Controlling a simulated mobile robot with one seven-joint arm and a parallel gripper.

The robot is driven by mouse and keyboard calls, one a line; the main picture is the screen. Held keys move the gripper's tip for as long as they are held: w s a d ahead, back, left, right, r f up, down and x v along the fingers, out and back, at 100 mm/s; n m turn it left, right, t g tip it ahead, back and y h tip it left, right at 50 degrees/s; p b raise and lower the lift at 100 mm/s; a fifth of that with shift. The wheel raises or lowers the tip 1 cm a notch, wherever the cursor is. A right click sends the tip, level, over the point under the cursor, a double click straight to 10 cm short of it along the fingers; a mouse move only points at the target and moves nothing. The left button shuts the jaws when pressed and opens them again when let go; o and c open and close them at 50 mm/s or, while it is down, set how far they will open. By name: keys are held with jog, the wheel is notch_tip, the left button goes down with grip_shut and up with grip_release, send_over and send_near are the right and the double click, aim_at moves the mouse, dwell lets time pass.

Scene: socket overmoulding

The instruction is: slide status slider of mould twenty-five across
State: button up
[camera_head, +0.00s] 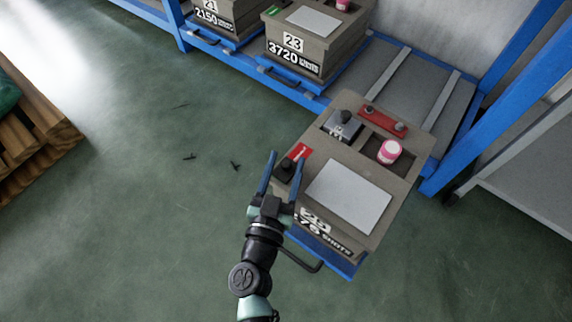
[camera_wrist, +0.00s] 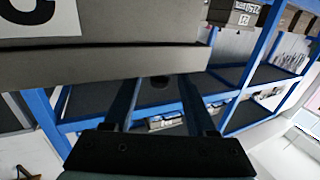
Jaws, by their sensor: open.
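Mould twenty-five (camera_head: 385,225) is a grey-brown block on a blue pull-out base, with its number label partly hidden by my gripper. Its status slider shows as a black knob (camera_head: 285,171) at the top's left corner, beside a red strip (camera_head: 300,151) with white marking. My gripper (camera_head: 287,157) is open, and its two blue fingers appear on either side of the knob. Contact cannot be told. In the wrist view, the fingers (camera_wrist: 160,78) reach past the mould's grey edge (camera_wrist: 110,66), with a small dark round shape between them, probably the knob.
On mould twenty-five lie a white plate (camera_head: 348,196), a pink-and-white pot (camera_head: 389,151), a red bar (camera_head: 383,122) and a grey block (camera_head: 342,125). Mould twenty-three (camera_head: 310,45) stands behind on the blue rack (camera_head: 440,178). A black handle (camera_head: 305,262) sticks out in front. Floor at left is mostly clear.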

jog(key=shift+w+d, duration=0.1)
jog(key=shift+w, duration=0.25)
grip_shut()
dwell(1.2)
